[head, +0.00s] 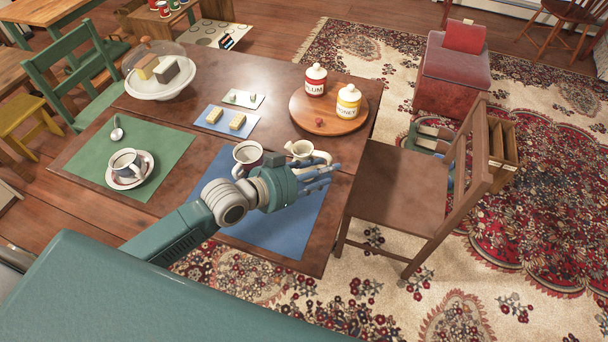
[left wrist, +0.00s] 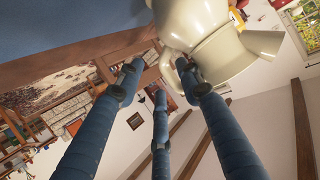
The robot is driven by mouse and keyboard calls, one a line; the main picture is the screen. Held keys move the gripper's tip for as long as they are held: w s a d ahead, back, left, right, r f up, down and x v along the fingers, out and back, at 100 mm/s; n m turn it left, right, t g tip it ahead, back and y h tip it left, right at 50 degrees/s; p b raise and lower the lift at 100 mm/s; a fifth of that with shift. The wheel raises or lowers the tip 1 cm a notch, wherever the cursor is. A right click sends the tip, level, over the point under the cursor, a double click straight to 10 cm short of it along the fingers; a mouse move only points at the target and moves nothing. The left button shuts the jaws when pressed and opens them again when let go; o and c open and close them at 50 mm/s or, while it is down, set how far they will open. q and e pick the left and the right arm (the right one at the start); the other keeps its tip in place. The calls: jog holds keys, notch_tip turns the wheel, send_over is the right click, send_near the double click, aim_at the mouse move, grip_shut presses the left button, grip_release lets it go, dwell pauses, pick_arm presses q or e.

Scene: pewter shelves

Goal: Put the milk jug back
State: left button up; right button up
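The milk jug (head: 301,149) is cream-coloured and stands near the right edge of the dark wooden table, by the lazy Susan. My left gripper (head: 322,174) is beside it on the near side, with its blue fingers pointing right and hiding the jug's lower part. In the left wrist view the jug (left wrist: 205,30) appears upside down at the top, with its handle close to the right finger's tip. The fingers of the gripper (left wrist: 160,85) are spread, with a gap between them. I cannot tell whether one touches the handle.
A dark red and white cup (head: 246,156) stands left of the jug near the blue mat (head: 285,230). A wooden lazy Susan (head: 345,124) holds two jars behind. A brown chair (head: 400,190) stands close on the right. A cup on a saucer (head: 145,178) sits left.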

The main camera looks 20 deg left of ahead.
pick_arm(q)
jog(key=v, duration=0.9)
jog(key=shift+s+a+r, duration=0.2)
jog(key=shift+s, duration=0.1)
